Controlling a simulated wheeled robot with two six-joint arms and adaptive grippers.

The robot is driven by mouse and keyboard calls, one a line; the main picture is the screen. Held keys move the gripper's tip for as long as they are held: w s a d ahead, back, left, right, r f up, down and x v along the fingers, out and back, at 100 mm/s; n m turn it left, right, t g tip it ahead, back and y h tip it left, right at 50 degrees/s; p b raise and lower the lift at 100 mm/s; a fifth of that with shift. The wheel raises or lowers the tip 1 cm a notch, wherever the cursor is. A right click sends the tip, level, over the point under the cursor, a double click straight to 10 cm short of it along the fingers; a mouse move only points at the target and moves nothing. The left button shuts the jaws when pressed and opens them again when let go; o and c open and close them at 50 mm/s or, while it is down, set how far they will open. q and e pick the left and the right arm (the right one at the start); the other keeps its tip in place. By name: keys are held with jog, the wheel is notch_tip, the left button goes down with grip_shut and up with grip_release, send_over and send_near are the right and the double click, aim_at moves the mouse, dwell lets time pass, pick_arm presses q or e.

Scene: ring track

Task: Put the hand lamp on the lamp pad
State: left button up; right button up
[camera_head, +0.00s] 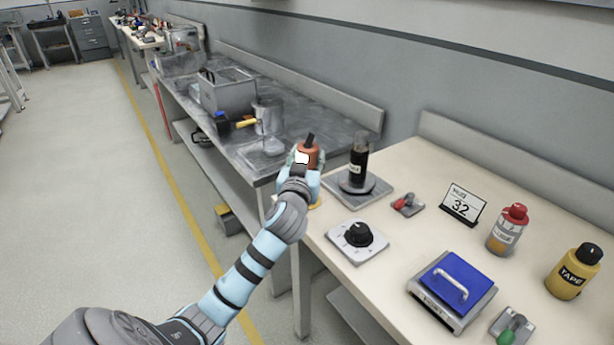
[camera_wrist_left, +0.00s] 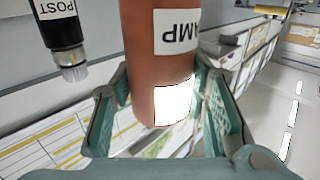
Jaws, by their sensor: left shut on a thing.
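The hand lamp (camera_head: 309,153) is an orange-brown cylinder with a black top, held upright in my left gripper (camera_head: 304,160) at the near table's left end. In the left wrist view the lamp (camera_wrist_left: 158,70) fills the middle, with an upside-down label ending in "AMP" and a bright white patch. The gripper's green fingers (camera_wrist_left: 160,112) are shut around it. A bit of yellow (camera_head: 316,204) shows on the table edge below my wrist; I cannot tell whether it is the lamp pad. My right gripper is not in view.
A black post (camera_head: 358,165) stands on a grey plate (camera_head: 372,192) just right of the lamp. A dial box (camera_head: 357,240), blue-topped box (camera_head: 453,284), number sign (camera_head: 463,203), red-capped bottle (camera_head: 507,231) and yellow tape bottle (camera_head: 574,272) stand on the table. A grey workbench lies behind.

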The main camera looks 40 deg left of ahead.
pick_arm(q)
notch_tip(320, 180, down, 3)
jog(key=shift+r+b, duration=0.15)
jog(key=shift+b, duration=0.2)
jog(key=shift+f, duration=0.4)
jog(key=shift+r, duration=0.1)
jog(key=o, duration=1.3)
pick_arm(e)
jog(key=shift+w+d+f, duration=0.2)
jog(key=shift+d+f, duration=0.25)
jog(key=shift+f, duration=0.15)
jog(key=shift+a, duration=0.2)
pick_arm(q)
jog(key=p+v, duration=0.1)
jog(key=v, duration=1.1)
jog(key=shift+p, duration=0.3)
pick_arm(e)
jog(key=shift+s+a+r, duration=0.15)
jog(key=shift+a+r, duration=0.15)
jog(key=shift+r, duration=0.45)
